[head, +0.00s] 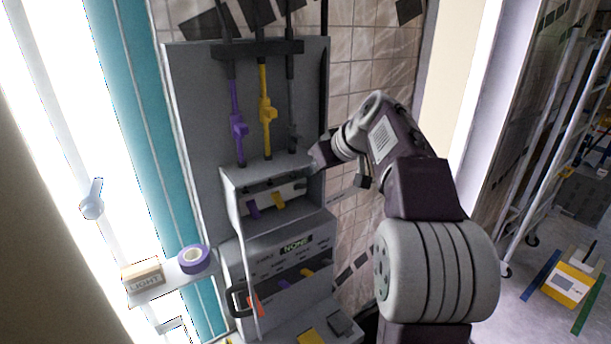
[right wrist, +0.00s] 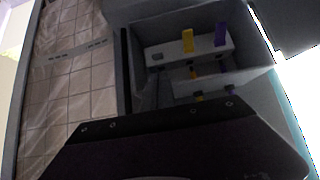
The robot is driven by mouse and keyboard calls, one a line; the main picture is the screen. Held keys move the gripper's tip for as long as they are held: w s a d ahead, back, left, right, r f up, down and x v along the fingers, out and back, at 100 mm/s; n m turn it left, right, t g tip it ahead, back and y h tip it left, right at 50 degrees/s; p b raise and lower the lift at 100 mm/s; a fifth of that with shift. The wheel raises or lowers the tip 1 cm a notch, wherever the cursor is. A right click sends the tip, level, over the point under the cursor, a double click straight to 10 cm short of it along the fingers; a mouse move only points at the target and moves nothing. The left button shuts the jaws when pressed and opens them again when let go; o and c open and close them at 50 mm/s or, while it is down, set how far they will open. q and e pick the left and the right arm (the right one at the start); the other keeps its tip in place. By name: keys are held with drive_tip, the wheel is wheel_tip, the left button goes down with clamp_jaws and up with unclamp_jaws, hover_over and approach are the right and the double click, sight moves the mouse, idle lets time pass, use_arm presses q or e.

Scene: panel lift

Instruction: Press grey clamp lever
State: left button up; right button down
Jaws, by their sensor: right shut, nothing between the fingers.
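A grey panel (head: 195,120) carries a purple, a yellow and a dark grey cable line running down into an open clamp box (head: 234,205). In the box, a purple lever (head: 253,209) and a yellow lever (head: 278,200) hang from a pale bar. A small grey part, which looks like the grey clamp lever (head: 300,186), is at the bar's right end, close to my right gripper (head: 314,160). The right gripper is shut and empty at the box's upper right; contact cannot be told. The right wrist view shows the yellow lever (right wrist: 187,40) and purple lever (right wrist: 221,35). My left gripper is out of view.
Below the box is a console with a small display (head: 296,244) and more coloured levers. A shelf at left holds a purple tape roll (head: 194,260) and a block marked LIGHT (head: 143,277). A tiled wall (head: 360,75) is behind; a ladder (head: 545,140) stands at right.

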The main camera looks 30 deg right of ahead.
sight(305, 187)
drive_tip(key=p+x, duration=0.1)
drive_tip(key=x, duration=0.6)
drive_tip(key=shift+p, duration=0.3)
drive_tip(key=shift+a, duration=0.1)
